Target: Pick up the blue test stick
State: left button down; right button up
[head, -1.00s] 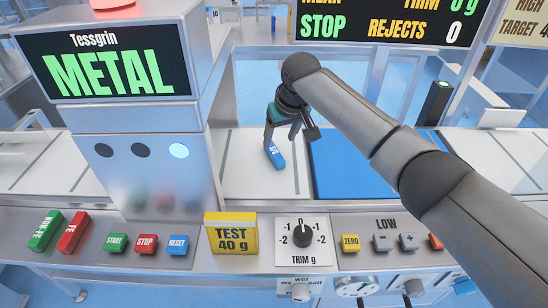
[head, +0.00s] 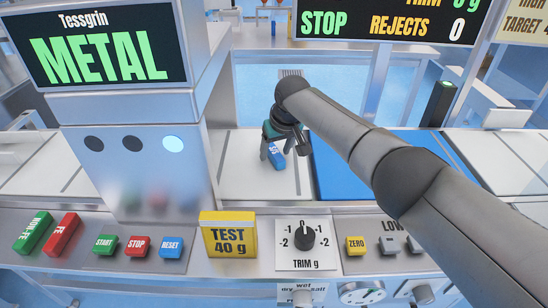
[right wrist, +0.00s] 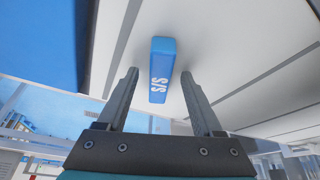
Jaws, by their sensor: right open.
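The blue test stick (head: 277,155) lies on the white belt, just left of the blue belt section in the head view. It is a small block with white lettering. In the right wrist view the blue test stick (right wrist: 161,70) lies between and just beyond the fingertips. My right gripper (head: 276,160) is over the stick, its fingers pointing down. In the right wrist view my right gripper (right wrist: 160,75) is open, with one finger to each side of the stick and visible gaps. I cannot tell the height of the fingertips above the belt. My left gripper is out of view.
A green stick (head: 33,231) and a red stick (head: 62,232) lie on the front panel at left. A yellow TEST 40 g block (head: 229,236) stands near the trim knob (head: 304,238). The METAL detector housing (head: 130,140) rises left of the belt.

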jog(key=shift+f, duration=0.15)
jog(key=shift+c, duration=0.4)
grip_shut()
